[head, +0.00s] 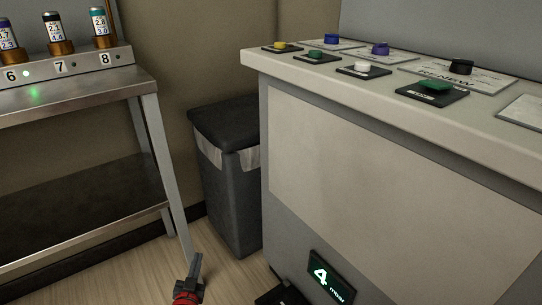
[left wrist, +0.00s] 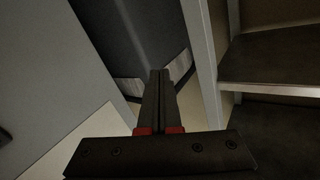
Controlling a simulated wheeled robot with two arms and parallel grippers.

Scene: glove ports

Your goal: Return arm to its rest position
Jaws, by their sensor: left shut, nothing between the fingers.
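My left gripper (head: 194,266) shows at the bottom of the head view, low over the wooden floor, in front of the gap between the metal rack and the grey console. In the left wrist view the left gripper (left wrist: 158,76) has its two dark fingers pressed together, with nothing between them. It touches nothing that I can see. My right gripper is not seen for certain; a dark part at the bottom edge of the head view is too cut off to tell.
A grey bin (head: 230,190) with a dark lid stands between the metal rack (head: 80,104) and the console (head: 400,190). Several coloured buttons sit on the console top. Numbered vials stand on the rack. A lit display (head: 331,278) shows 4. Floor (head: 225,272) is clear near the bin.

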